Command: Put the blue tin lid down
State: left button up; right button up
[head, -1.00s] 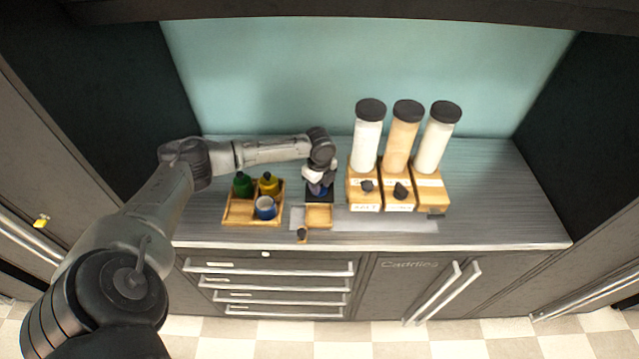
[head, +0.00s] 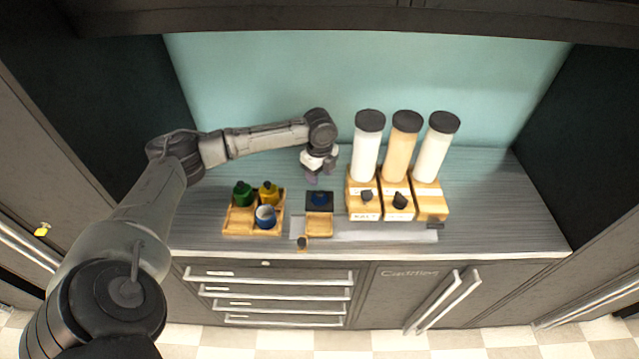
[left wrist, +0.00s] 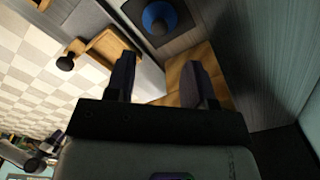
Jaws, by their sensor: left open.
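The blue tin lid (head: 319,198) lies on a dark square pad (head: 313,208) on the counter. In the left wrist view the lid (left wrist: 160,17) shows as a blue disc with a dark knob on top, on the dark pad (left wrist: 184,38). My left gripper (head: 318,178) is open and empty, above and behind the lid, apart from it. Its two fingers (left wrist: 163,84) show in the left wrist view with nothing between them. An open blue tin (head: 266,216), pale inside, stands in the wooden tray (head: 238,229). My right gripper is not in view.
A green container (head: 243,194) and a yellow container (head: 269,193) stand in the tray. A small wooden dish (head: 319,229) is in front of the pad. Three tall dispensers with black caps (head: 405,150) stand to the right. The counter's right end is clear.

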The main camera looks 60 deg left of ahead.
pick_arm(q)
jog(key=shift+r, duration=1.75)
